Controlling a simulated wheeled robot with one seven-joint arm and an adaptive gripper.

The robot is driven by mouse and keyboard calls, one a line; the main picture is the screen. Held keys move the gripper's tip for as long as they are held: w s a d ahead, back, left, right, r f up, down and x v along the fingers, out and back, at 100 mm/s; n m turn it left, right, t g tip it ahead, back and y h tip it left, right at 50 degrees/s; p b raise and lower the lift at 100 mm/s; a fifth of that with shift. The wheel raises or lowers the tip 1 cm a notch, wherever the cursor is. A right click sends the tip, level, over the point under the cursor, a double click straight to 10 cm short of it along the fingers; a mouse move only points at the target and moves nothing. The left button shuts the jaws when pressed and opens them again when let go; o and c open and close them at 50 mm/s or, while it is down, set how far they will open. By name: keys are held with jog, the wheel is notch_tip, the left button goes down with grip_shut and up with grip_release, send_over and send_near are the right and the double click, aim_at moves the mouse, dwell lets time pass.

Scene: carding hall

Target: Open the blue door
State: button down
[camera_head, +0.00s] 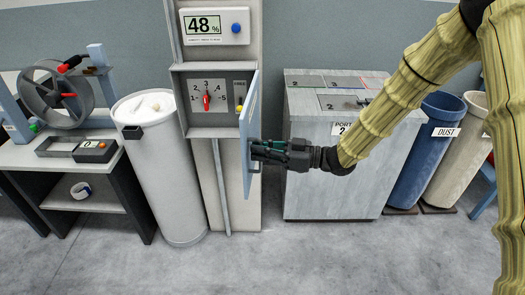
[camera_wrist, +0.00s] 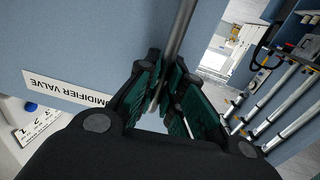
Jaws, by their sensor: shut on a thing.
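The blue door (camera_head: 248,135) of the wall box (camera_head: 186,88) stands swung open, nearly edge-on in the head view. Inside the box a red-pointer dial numbered 1 to 5 (camera_head: 208,98) is exposed. My gripper (camera_head: 256,150) reaches in from the right and is shut on the door's handle. In the wrist view the handle is a grey bar (camera_wrist: 182,25) running between the green-padded fingers (camera_wrist: 165,98).
A humidity display reading 48% (camera_head: 214,25) hangs above the box. A white bin (camera_head: 160,175) and a bench (camera_head: 70,155) stand to the left. A grey cabinet (camera_head: 335,180) and tall bins (camera_head: 425,150) stand to the right. The floor in front is clear.

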jog(key=shift+w+r, duration=0.15)
jog(key=shift+r, duration=0.05)
jog(key=c, duration=1.5)
grip_release()
jog(key=shift+c, duration=0.2)
jog(key=shift+f, duration=0.1)
jog(key=shift+d, duration=0.1)
jog(key=s+d, duration=0.2)
jog(key=d, duration=0.9)
jog(key=shift+d, duration=0.4)
jog(key=shift+f, duration=0.1)
